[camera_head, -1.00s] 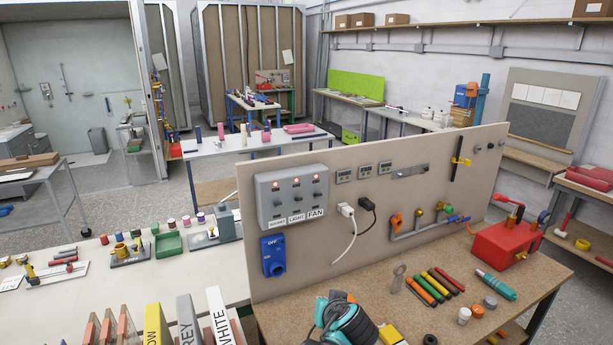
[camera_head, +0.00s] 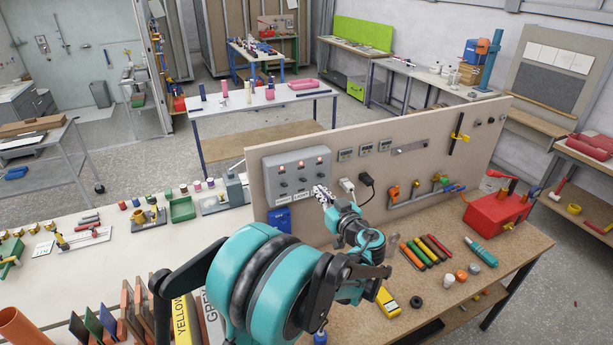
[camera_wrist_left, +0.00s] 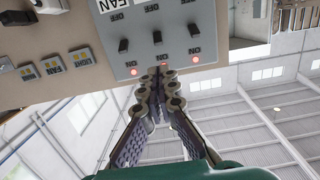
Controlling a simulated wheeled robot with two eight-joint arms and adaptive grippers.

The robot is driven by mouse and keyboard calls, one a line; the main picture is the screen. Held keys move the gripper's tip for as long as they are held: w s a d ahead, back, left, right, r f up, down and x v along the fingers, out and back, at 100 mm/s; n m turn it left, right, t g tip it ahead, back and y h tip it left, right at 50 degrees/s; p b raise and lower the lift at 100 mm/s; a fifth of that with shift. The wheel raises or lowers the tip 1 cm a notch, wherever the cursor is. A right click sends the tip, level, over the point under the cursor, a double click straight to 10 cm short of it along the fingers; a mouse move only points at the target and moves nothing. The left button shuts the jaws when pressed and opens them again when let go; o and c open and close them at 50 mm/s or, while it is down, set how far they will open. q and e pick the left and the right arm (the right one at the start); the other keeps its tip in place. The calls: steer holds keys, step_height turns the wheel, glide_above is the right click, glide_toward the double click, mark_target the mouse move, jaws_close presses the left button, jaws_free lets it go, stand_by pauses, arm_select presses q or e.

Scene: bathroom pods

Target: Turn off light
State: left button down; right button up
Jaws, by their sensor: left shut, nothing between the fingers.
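The grey switch box (camera_head: 296,172) is on the upright board, with three toggle switches in a row and a lit red lamp above each. In the left wrist view the box appears upside down; the middle switch (camera_wrist_left: 157,37), the light one, stands between two others, with ON and OFF marks. Its red lamp (camera_wrist_left: 166,72) is lit and close to the fingertips. My left gripper (camera_head: 322,192) is shut and empty, in front of the box's lower right part in the head view; contact cannot be told. In the wrist view its fingertips (camera_wrist_left: 160,75) overlap the lamp row. My right gripper is out of view.
A blue switch (camera_head: 279,220) sits below the box. A white plug (camera_head: 346,186) and a black plug (camera_head: 366,180) are to its right. Several coloured tubes (camera_head: 425,252) and a red toolbox (camera_head: 497,222) are on the bench.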

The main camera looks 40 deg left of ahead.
mark_target(301, 172)
arm_select(q)
steer(key=p+x, duration=0.1)
steer(key=x, duration=0.9)
